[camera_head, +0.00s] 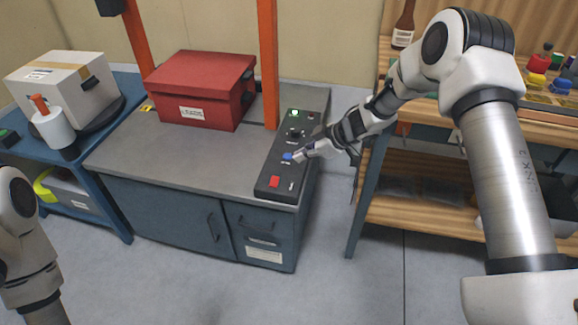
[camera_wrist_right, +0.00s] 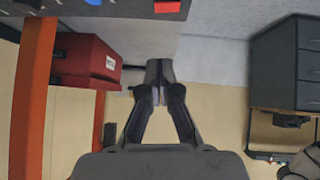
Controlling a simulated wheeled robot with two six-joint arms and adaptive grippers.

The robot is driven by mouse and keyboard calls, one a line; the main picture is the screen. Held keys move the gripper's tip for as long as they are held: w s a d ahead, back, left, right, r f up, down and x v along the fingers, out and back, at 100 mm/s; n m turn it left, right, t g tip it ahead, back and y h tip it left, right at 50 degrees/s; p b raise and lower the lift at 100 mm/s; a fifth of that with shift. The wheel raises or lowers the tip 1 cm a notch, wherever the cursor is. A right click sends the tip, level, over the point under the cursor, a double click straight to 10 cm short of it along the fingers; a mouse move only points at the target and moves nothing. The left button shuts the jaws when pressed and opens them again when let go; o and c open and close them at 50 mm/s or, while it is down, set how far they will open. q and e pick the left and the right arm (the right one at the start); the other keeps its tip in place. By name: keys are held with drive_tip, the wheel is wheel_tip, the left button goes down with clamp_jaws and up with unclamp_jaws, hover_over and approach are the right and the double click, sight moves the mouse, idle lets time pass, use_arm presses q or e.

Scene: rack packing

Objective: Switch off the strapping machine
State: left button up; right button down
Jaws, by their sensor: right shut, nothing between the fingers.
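The strapping machine (camera_head: 210,160) has a grey top and a blue-grey cabinet. A dark control panel (camera_head: 268,184) on its right side carries a lit green lamp (camera_head: 294,113), a black knob (camera_head: 295,133), a blue button (camera_head: 287,156) and a red switch (camera_head: 274,181). My right gripper (camera_head: 302,155) is shut and empty beside the blue button; I cannot tell whether it touches. In the right wrist view the shut fingers (camera_wrist_right: 160,72) show below the panel edge, with the red switch (camera_wrist_right: 167,6) near the top. My left gripper is out of view.
A red box (camera_head: 205,97) sits on the machine top, between orange posts (camera_head: 268,60). A blue cart (camera_head: 120,220) at left bears a cardboard box (camera_head: 65,85) and a white roll (camera_head: 52,130). A wooden workbench (camera_head: 420,130) stands at right. The floor in front is clear.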

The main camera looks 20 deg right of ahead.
drive_tip(key=b, duration=0.1)
hover_over(271, 181)
drive_tip(key=s+d, duration=0.2)
drive_tip(key=d, duration=0.1)
drive_tip(key=f, duration=0.6)
drive_tip(key=shift+w+f, duration=0.1)
drive_tip(key=shift+w, duration=0.1)
drive_tip(key=f, duration=0.3)
drive_tip(key=shift+w+f, duration=0.25)
drive_tip(key=shift+w, duration=0.05)
drive_tip(key=shift+f, duration=0.35)
drive_tip(key=shift+f, duration=0.15)
drive_tip(key=shift+s+a+p, duration=0.3)
drive_tip(key=shift+s+a, duration=0.15)
drive_tip(key=shift+s, duration=0.15)
drive_tip(key=shift+r, duration=0.25)
